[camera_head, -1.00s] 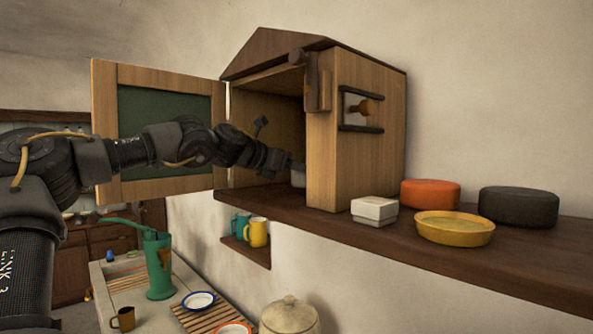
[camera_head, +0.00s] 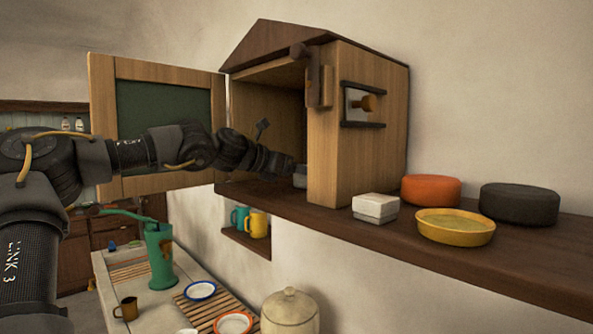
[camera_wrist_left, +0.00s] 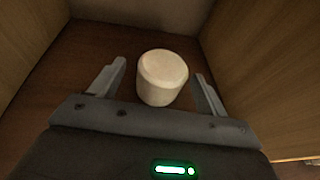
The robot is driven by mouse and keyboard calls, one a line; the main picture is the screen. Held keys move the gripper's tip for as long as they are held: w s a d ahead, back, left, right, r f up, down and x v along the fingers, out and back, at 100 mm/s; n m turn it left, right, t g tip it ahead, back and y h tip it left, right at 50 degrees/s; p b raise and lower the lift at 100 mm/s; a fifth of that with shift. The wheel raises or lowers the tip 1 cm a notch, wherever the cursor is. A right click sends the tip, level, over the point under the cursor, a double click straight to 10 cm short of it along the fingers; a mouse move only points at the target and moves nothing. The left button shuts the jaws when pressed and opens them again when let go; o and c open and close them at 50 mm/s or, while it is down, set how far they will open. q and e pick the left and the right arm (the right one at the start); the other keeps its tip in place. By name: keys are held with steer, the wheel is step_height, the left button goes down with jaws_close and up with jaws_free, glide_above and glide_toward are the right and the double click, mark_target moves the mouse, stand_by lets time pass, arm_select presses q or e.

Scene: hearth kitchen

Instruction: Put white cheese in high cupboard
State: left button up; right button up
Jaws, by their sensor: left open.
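The high cupboard (camera_head: 357,140) is a small wooden cabinet with a peaked roof on a dark shelf, and its door (camera_head: 157,120) stands open to the left. My left arm reaches into the opening. In the left wrist view the white cheese (camera_wrist_left: 162,77), a pale round cylinder, stands upright on the cupboard floor between the fingers of my left gripper (camera_wrist_left: 160,88). The gripper is open, with visible gaps on both sides of the cheese. In the head view the gripper is mostly hidden by the cupboard's front edge. My right gripper is not in view.
On the shelf (camera_head: 470,257) right of the cupboard are a white box (camera_head: 376,208), an orange wheel (camera_head: 431,190), a black wheel (camera_head: 519,203) and a yellow dish (camera_head: 455,226). Cupboard walls flank the left gripper closely. Below are mugs, plates and a green pump (camera_head: 159,255).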

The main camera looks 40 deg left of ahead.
arm_select(q)
steer(key=shift+r, duration=0.15)
steer(key=b+v, duration=0.5)
steer(key=v, duration=0.5)
steer(key=shift+s, duration=0.4)
steer(key=shift+s+a+r+b, duration=0.15)
steer(key=shift+s+r+b, duration=0.2)
steer(key=shift+s, duration=0.25)
